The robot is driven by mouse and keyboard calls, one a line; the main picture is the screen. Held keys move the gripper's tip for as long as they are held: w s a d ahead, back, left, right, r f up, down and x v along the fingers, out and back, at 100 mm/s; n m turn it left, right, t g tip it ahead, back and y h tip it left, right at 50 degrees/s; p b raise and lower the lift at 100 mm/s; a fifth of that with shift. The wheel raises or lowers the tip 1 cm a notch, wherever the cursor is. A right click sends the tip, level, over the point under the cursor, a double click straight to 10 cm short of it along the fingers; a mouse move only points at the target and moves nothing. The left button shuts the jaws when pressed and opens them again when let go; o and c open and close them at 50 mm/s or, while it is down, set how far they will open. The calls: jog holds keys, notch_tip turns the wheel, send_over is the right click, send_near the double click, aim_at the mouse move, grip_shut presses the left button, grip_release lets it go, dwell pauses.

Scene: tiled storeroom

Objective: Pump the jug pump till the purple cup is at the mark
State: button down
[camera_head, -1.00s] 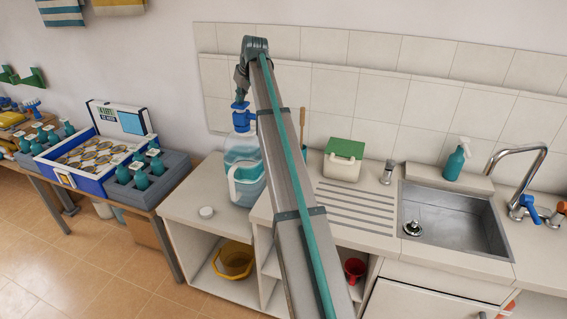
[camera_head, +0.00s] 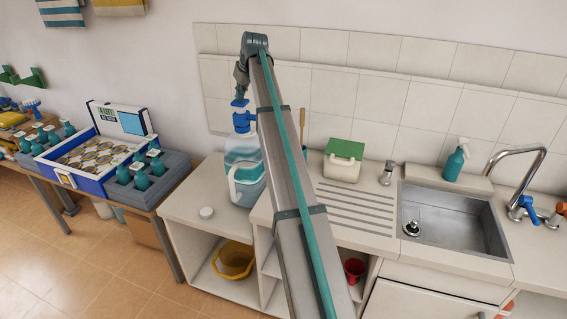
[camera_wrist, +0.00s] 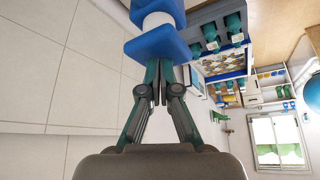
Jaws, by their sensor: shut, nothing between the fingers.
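The jug (camera_head: 240,160) is clear and bluish and stands upright on the counter, left of my arm, which covers its right edge. Its blue pump has a collar (camera_head: 243,121) on the jug's neck and a raised head (camera_head: 240,102) with a gap below it. In the wrist view the blue pump head (camera_wrist: 158,46) sits just beyond my fingertips, with a white stem (camera_wrist: 158,20) behind it. My gripper (camera_wrist: 157,88) is shut and empty at the pump head; I cannot tell whether they touch. No purple cup or mark shows in either view.
A green-lidded box (camera_head: 343,160) and the sink (camera_head: 455,232) are to the right. A bottle rack (camera_head: 150,186) stands on the left table. The tiled wall is close behind.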

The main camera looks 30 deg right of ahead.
jog(key=shift+r, duration=0.1)
jog(key=shift+r+p, duration=1.3)
jog(key=shift+r, duration=1.6)
jog(key=shift+f, duration=0.1)
